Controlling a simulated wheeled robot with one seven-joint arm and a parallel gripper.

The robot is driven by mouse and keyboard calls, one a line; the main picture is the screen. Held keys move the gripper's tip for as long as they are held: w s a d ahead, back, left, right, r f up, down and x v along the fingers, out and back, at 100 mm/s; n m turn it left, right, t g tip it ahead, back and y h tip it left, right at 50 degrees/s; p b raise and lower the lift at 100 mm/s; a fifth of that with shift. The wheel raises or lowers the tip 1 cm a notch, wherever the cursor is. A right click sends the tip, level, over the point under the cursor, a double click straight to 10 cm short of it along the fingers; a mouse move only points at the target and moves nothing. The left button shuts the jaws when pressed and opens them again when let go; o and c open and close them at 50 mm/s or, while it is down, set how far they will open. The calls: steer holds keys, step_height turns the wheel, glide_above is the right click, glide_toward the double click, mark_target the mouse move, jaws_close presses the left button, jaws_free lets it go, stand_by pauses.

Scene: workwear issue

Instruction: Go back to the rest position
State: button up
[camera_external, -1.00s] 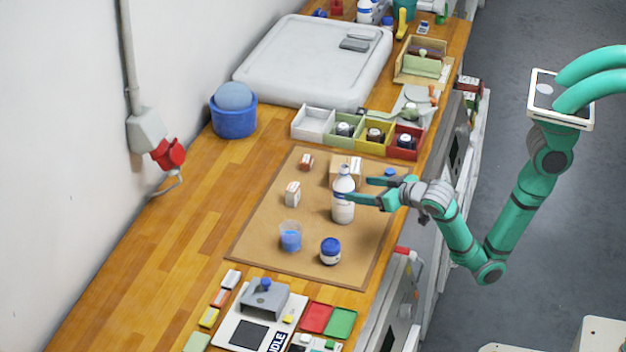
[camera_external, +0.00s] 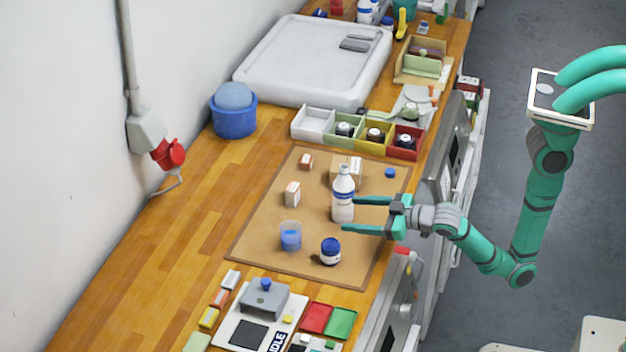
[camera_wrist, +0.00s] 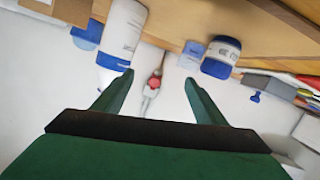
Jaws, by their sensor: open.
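My gripper (camera_external: 350,215) is open and empty over the right part of the brown mat (camera_external: 262,225). In the external view its fingers point left, with the white bottle (camera_external: 343,207) close beside the fingertips; I cannot tell whether they touch. The bottle stands upright on the mat. In the wrist view the open fingers (camera_wrist: 160,80) show with a gap between them, the bottle (camera_wrist: 122,35) to the left and a blue-lidded jar (camera_wrist: 221,57) to the right. The same jar (camera_external: 330,252) stands on the mat below the gripper in the external view.
A cup of blue liquid (camera_external: 290,236), small boxes (camera_external: 292,194) and a blue cap (camera_external: 390,173) are on the mat. A row of coloured bins (camera_external: 358,133) stands behind it. A scale-like device (camera_external: 250,332) is in front. The bench left of the mat is clear.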

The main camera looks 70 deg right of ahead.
steer(key=s+a+f+n+y, duration=0.2)
steer(key=a+n+y, duration=0.1)
steer(key=s+a+f+n+t+y, duration=0.1)
steer(key=shift+s+a, duration=0.35)
steer(key=s+y, duration=0.1)
steer(key=s+f+n+y, duration=0.1)
steer(key=s, duration=0.1)
steer(key=s+f+n+y, duration=0.1)
steer(key=s, duration=0.1)
steer(key=shift+s+f+t, duration=0.1)
steer(key=shift+s+t, duration=0.1)
steer(key=shift+t, duration=0.2)
steer(key=s+d+f+m+g+h, duration=0.1)
steer(key=s+d+f+m+h, duration=0.2)
steer(key=s+d, duration=0.7)
steer(key=s+d+f+m+h, duration=0.3)
steer(key=s+d+f+m, duration=0.2)
steer(key=s+d, duration=0.6)
steer(key=shift+s+f+g, duration=0.4)
steer(key=shift+s+f, duration=0.2)
steer(key=shift+s, duration=0.35)
